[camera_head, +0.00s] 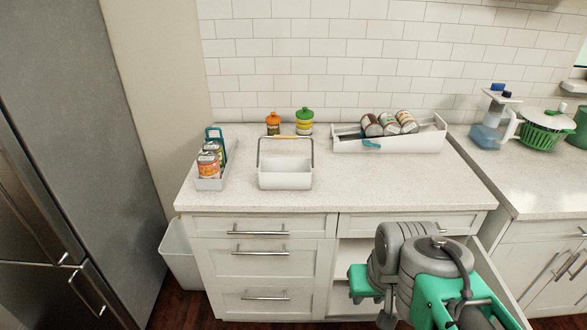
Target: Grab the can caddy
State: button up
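A narrow light-grey caddy (209,184) with a teal upright handle stands at the left end of the white speckled counter. It holds cans with orange-red labels (208,164), and it looks like the can caddy. My grey and green arm shows at the lower right, in front of the cabinet and well away from the caddy. No gripper fingers can be made out in this view.
A white basket (285,181) with a raised arched handle stands right of the caddy. Orange-lidded and green-lidded jars (305,121) are behind it. A long white tray (400,145) holds several cans. The counter's front right (400,185) is clear. A fridge (60,120) stands left.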

aim_at(274, 174)
jog(key=i, duration=1.05)
jog(key=u, duration=1.75)
